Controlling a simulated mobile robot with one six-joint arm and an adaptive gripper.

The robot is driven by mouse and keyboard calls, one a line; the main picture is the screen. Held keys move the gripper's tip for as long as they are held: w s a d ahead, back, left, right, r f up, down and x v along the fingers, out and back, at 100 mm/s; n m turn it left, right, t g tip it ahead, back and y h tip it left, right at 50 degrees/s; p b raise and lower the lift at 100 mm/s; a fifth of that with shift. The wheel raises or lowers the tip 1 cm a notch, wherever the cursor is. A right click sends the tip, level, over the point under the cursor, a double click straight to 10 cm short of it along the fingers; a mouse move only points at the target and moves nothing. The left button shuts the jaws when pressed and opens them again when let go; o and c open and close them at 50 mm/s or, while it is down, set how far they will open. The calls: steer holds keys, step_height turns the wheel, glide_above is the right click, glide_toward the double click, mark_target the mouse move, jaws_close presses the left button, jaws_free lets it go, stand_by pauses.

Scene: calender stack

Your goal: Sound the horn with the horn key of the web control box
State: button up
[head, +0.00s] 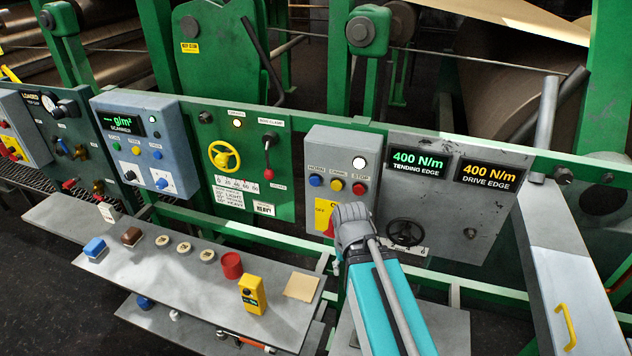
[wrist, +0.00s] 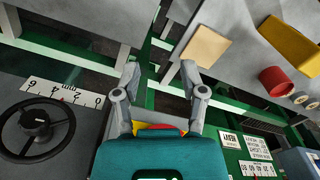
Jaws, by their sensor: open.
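The web control box, a grey box (head: 311,150) on the green rail, shows in the head view. It has a blue key (head: 315,180) at left, a yellow key (head: 337,185) in the middle and a red key (head: 359,188) at right, with a white lamp (head: 360,162) above. Small labels sit over the keys; I cannot read the left one surely. My gripper (head: 350,214) is in front of the box's lower part, below the keys, and hides some of its yellow plate (head: 322,212). In the wrist view my gripper (wrist: 160,78) has its fingers apart with nothing between them.
A grey panel (head: 440,215) with two edge displays and a black handwheel (head: 404,233) stands to the right. A green panel (head: 235,130) with a yellow handwheel stands to the left.

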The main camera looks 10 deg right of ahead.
jaws_close()
stand_by(1.2)
